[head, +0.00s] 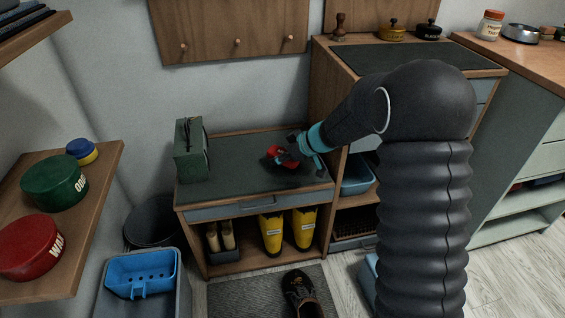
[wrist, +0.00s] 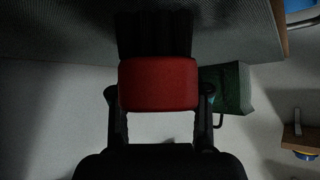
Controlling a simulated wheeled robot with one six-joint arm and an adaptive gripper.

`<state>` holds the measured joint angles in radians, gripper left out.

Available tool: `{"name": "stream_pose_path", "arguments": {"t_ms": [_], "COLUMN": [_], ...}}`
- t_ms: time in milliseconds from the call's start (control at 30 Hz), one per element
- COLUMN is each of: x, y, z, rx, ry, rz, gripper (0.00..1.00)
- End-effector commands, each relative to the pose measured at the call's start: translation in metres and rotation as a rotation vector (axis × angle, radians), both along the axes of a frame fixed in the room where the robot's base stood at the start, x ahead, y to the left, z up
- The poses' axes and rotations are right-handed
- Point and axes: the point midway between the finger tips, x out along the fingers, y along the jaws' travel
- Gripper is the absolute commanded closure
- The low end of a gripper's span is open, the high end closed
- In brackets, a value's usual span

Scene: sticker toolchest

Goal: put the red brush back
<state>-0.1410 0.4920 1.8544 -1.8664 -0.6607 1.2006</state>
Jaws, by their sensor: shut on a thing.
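The red brush (head: 279,155) has a red body and dark bristles. My gripper (head: 295,152) is shut on it, over the dark top of the low bench (head: 235,183). In the wrist view the red body (wrist: 158,84) sits between the two fingers of my gripper (wrist: 163,112), and the black bristles (wrist: 154,36) point toward the bench surface. I cannot tell whether the bristles touch the bench top. My gripper partly hides the brush in the head view.
A green box-like case (head: 191,150) stands on the bench's left; it also shows in the wrist view (wrist: 228,88). Wooden pegboards (head: 228,25) hang behind. A taller cabinet (head: 415,58) stands right, with a wooden stamp-like object (head: 339,27) and tins (head: 392,31). A left shelf (head: 75,215) holds tins.

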Motion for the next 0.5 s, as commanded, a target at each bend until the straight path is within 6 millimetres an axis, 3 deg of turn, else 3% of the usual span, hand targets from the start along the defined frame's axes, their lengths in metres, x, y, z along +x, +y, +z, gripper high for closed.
{"name": "stream_pose_path", "arguments": {"t_ms": [33, 100, 500], "x": [-0.0004, 0.0028, 0.0039], "y": [-0.0001, -0.0050, -0.0071], "z": [-0.0123, -0.0178, -0.0193], "rx": [-0.001, -0.002, -0.001], "ry": [0.003, 0.001, 0.002], "rz": [-0.001, -0.001, -0.001], "gripper": [0.95, 0.95, 0.95]}}
